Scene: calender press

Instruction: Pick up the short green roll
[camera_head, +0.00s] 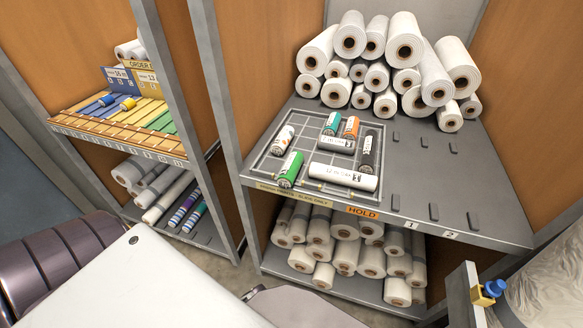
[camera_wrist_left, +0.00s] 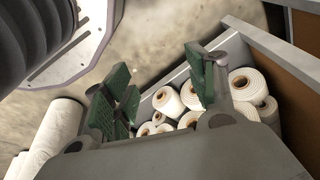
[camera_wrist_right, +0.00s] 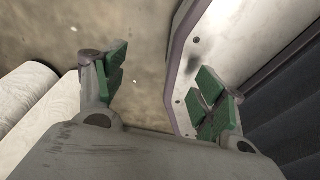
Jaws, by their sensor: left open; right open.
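A green roll (camera_head: 290,170) with a white label lies at the front left of the wire-grid tray (camera_head: 262,168) on the grey shelf in the head view. A shorter-looking teal-green roll (camera_head: 332,123) with a white patch lies at the back of the same tray. My right gripper (camera_wrist_right: 163,88) is open and empty in the right wrist view, above the floor. Neither gripper shows in the head view, and both are away from the green rolls.
The tray also holds an orange roll (camera_head: 351,127), a black roll (camera_head: 368,151) and white rolls (camera_head: 343,177). White rolls (camera_head: 404,40) are piled behind. Small grey pegs (camera_head: 434,211) stand on the shelf's right. A post with a blue knob (camera_head: 494,288) is at lower right.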

